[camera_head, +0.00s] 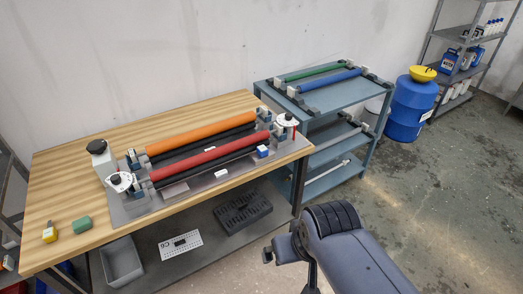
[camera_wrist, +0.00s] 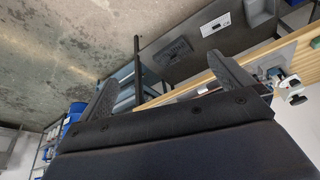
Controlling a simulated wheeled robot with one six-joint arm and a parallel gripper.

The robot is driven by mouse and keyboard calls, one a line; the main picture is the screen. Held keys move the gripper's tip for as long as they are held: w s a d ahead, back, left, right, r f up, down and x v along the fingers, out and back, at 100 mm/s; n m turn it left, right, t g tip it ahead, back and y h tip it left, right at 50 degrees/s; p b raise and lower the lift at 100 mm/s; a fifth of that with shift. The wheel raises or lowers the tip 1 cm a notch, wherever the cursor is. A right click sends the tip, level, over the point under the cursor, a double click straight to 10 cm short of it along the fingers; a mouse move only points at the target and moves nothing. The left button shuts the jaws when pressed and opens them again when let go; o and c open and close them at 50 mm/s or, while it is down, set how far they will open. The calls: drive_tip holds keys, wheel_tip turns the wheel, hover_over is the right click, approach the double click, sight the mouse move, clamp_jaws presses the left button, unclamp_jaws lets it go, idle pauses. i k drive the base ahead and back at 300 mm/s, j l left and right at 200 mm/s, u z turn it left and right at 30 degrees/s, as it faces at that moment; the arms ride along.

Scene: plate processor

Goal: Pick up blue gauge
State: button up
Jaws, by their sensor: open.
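No thing is clearly recognizable as a blue gauge. A small blue-and-white block (camera_head: 262,151) sits on the metal base of the plate processor (camera_head: 135,212), right of the red roller; it is too small to identify. Two white round dials, one at the left front (camera_head: 121,182) and one at the right end (camera_head: 285,120), stand on the processor. My gripper (camera_wrist: 168,88) is open and empty in the wrist view, its two dark fingers spread wide. In the head view my arm is at the lower right, in front of the bench and apart from it.
A blue cart (camera_head: 345,95) with green and blue rollers stands behind right. A blue drum (camera_head: 408,110) and shelf are farther right. Floor at right is clear.

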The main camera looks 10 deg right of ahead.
sight(263, 150)
drive_tip(key=i+j, duration=0.1)
drive_tip(key=i, duration=0.35)
drive_tip(key=i+j, duration=0.15)
drive_tip(key=i, duration=0.3)
drive_tip(key=i+j+z, duration=0.1)
drive_tip(key=i, duration=0.35)
